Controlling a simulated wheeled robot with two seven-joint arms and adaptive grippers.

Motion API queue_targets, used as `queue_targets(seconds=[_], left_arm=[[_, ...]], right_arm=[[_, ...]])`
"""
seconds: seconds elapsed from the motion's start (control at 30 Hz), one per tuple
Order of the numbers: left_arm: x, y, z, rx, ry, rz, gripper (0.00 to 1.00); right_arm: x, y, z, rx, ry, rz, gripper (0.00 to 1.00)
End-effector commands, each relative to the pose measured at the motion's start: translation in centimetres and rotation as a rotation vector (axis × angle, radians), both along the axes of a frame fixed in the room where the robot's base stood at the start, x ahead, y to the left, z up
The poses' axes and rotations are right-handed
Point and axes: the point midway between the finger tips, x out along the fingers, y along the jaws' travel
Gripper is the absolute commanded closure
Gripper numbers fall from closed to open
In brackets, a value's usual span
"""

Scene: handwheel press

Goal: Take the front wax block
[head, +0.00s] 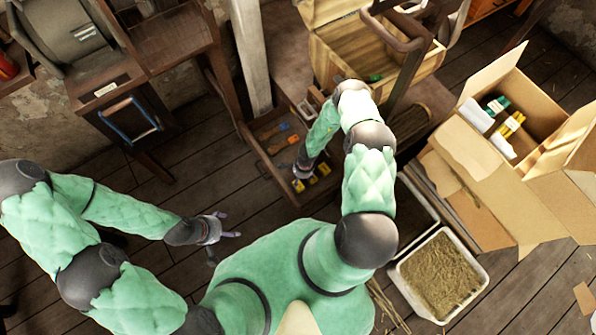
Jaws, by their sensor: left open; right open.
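Small yellow blocks (323,169) lie in a shallow wooden tray (262,155) at the centre of the head view; they may be the wax blocks, but they are too small to be sure. My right gripper (304,180) is over the tray, right beside the yellow pieces and partly covering them. It is open, and I cannot tell whether it touches any of them. My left gripper (226,247) is open and empty over the bare floor, left of and nearer than the tray. No handwheel press can be made out clearly.
Orange and blue-handled tools (283,142) lie in the tray's far part. A wooden post (250,55) stands behind it. An open cardboard box (480,160) and a straw-filled bin (440,275) are at right. A wooden chest (340,50) is behind.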

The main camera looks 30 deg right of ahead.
Motion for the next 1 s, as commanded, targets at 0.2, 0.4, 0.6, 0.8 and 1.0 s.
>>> queue_targets(seconds=[0.2, 0.4, 0.6, 0.8, 1.0], left_arm=[[0.0, 0.0, -0.6, 0.000, 0.000, 0.000, 0.22], [0.0, 0.0, -1.5, 0.000, 0.000, 0.000, 0.22], [0.0, 0.0, -2.7, 0.000, 0.000, 0.000, 0.22], [0.0, 0.0, -2.7, 0.000, 0.000, 0.000, 0.22], [0.0, 0.0, -2.7, 0.000, 0.000, 0.000, 0.22]], right_arm=[[0.0, 0.2, -1.4, -0.001, -0.001, 0.000, 0.33], [-0.1, 0.5, -3.3, 0.000, 0.001, 0.001, 0.33], [0.0, 0.9, -6.2, 0.000, 0.000, 0.000, 0.33], [0.0, 1.0, -6.5, -0.001, -0.001, 0.001, 0.33], [0.0, 1.0, -6.5, -0.001, -0.001, 0.001, 0.64]])
